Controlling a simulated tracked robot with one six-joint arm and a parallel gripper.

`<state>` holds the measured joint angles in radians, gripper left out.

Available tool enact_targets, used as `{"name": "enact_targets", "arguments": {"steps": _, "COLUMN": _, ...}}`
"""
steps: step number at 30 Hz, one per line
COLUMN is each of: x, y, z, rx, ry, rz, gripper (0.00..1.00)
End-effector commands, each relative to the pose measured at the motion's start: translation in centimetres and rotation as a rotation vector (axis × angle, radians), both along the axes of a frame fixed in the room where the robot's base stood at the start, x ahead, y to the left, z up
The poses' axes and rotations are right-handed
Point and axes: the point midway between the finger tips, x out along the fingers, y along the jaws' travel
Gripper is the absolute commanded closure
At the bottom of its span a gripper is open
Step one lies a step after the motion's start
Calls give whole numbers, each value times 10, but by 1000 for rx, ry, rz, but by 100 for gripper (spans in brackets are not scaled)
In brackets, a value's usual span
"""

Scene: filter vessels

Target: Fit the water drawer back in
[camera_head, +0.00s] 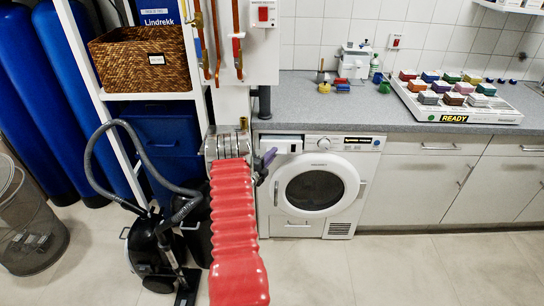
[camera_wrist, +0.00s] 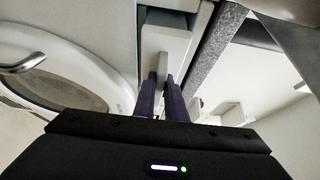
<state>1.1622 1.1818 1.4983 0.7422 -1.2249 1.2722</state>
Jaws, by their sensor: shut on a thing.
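The white dryer (camera_head: 315,185) stands under the worktop with its round door shut. The water drawer (camera_head: 284,145) is at the dryer's upper left corner, with its pale front showing. My gripper (camera_head: 268,157) is at the drawer's left end, its purple fingers shut on it. In the wrist view my gripper (camera_wrist: 161,98) has both fingers close together on a pale part of the drawer (camera_wrist: 167,45). A grey strip lies just beyond it. How far the drawer stands out of the dryer I cannot tell.
The grey worktop (camera_head: 330,108) runs just above the drawer. My red-sleeved arm passes left of the dryer. A black vacuum cleaner (camera_head: 150,245) and a wire bin (camera_head: 30,225) stand at left. The floor in front is clear.

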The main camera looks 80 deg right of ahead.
Motion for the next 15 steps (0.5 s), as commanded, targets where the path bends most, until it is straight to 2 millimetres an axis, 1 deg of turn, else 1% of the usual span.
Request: {"name": "enact_targets", "arguments": {"steps": 15, "x": 2, "y": -9, "z": 2, "rx": -4, "ry": -1, "rz": -1, "gripper": 100}}
